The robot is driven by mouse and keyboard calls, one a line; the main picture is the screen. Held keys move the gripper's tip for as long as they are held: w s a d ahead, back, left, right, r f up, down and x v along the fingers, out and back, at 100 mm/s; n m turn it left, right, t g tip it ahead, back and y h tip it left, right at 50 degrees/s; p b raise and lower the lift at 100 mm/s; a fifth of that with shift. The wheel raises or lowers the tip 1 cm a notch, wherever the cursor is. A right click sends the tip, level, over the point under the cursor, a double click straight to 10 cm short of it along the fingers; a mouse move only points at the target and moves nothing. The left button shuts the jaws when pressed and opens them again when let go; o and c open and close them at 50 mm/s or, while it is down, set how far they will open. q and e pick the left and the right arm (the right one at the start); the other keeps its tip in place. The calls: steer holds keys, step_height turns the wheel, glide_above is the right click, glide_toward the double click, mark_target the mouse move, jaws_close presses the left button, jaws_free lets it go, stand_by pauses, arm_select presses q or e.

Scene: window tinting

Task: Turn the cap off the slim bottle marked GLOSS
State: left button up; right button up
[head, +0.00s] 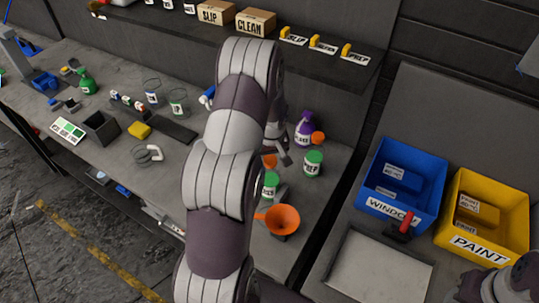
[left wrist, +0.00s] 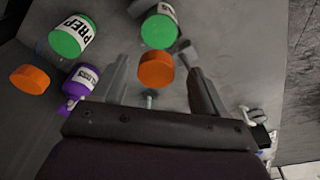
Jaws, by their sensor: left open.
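Two orange caps show in the left wrist view, and neither bottle's label can be read there. One orange cap (left wrist: 156,70) lies between my left gripper's (left wrist: 158,80) open fingers, with a gap on each side. The same cap is partly hidden by my arm in the head view (head: 269,161). The other orange cap (left wrist: 30,79) stands apart, near a purple bottle (left wrist: 80,83); in the head view that cap (head: 318,137) is right of the purple spray bottle (head: 304,127). My left gripper (head: 284,152) points down over the bench. My right gripper is out of view.
A green-lidded jar (left wrist: 159,28) stands close to the nearer cap. A green-lidded PREP jar (head: 313,164) is to the right. An orange funnel (head: 283,220) stands at the front edge. Blue (head: 418,211) and yellow (head: 458,247) bins are at the right.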

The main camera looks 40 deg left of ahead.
arm_select(q)
steer(key=shift+w+f, duration=0.1)
steer(key=shift+w, duration=0.25)
steer(key=c, duration=1.1)
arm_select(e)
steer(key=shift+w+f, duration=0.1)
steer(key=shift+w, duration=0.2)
arm_select(q)
steer(key=shift+s+f+b, duration=0.1)
steer(key=shift+b, duration=0.3)
steer(key=n+b, duration=0.3)
steer(key=n, duration=0.2)
steer(key=n+g+b, duration=0.1)
steer(key=n+b, duration=0.3)
steer(key=n, duration=0.1)
steer(key=shift+f+n+g, duration=0.2)
steer(key=shift+n+g, duration=0.1)
steer(key=shift+n, duration=0.1)
steer(key=shift+r+n, duration=0.15)
steer(key=shift+n, duration=0.95)
steer(key=shift+r+n+g, duration=0.15)
steer(key=shift+n+g, duration=0.25)
steer(key=shift+n, duration=0.6)
steer(key=o, duration=1)
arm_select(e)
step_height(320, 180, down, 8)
